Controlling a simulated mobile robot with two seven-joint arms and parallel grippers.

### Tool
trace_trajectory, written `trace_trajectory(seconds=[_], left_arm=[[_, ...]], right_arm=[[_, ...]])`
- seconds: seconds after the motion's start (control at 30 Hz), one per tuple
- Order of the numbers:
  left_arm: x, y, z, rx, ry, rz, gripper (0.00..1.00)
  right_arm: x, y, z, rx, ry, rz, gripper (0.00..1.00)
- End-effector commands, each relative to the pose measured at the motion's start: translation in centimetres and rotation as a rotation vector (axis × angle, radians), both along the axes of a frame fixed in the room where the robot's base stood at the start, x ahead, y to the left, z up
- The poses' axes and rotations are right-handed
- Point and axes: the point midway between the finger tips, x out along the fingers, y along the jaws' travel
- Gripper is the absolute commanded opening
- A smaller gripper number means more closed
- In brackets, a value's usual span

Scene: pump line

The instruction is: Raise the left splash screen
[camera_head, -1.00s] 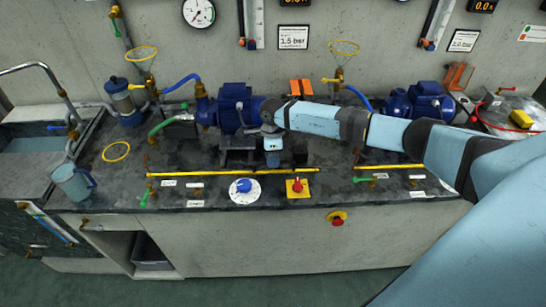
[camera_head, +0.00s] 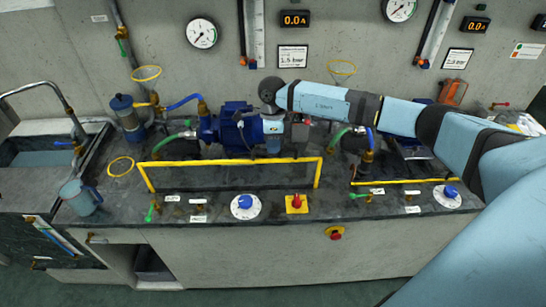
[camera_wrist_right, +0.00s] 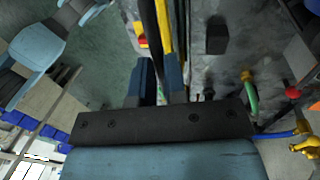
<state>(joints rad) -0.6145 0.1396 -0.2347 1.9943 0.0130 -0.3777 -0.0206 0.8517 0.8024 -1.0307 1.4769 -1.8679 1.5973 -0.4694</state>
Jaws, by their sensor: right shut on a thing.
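The left splash screen (camera_head: 200,161) is a clear panel in a yellow frame in front of the blue left pump. It stands raised from the bench, with its upper bar across the lower part of the pump and both side bars visible. My right gripper (camera_head: 273,153) reaches down to the upper bar, right of its middle, and is shut on it; the fingertips are small in the head view. In the right wrist view the yellow edge (camera_wrist_right: 164,35) runs up from between the fingers (camera_wrist_right: 160,78). My left gripper is in neither view.
The left pump (camera_head: 231,125) stands behind the screen. In front are a blue knob on a white dial (camera_head: 245,206) and a red button on a yellow plate (camera_head: 296,203). The right yellow bar (camera_head: 405,181) lies low. A mug (camera_head: 80,197) stands at the left.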

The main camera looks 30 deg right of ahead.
Motion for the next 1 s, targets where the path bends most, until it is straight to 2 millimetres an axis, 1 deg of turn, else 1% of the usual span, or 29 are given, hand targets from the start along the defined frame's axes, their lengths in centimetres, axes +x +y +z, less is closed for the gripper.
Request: trace_trajectory(seconds=[0.03,0.1,0.2,0.3,0.4,0.5,0.6,1.0], left_arm=[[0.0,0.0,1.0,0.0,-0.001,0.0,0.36],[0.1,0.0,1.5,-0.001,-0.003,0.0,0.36],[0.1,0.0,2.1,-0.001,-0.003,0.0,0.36],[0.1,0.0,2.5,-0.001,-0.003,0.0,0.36],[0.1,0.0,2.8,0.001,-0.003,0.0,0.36],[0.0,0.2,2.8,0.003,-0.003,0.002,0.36],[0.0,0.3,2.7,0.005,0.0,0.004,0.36],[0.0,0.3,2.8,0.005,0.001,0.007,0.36]], right_arm=[[0.1,-0.1,2.2,-0.001,-0.005,0.0,0.0],[0.1,-0.1,4.3,-0.001,-0.005,0.001,0.0],[0.1,0.0,6.8,-0.001,-0.004,0.0,0.0],[0.1,-0.1,8.9,0.0,-0.002,0.0,0.0],[0.1,-0.1,10.6,-0.001,-0.003,0.0,0.0],[0.0,0.0,11.7,0.0,-0.001,-0.001,0.0],[0.0,0.0,12.4,0.0,-0.001,-0.001,0.0],[0.1,-0.1,13.0,0.0,-0.005,-0.002,0.0]])
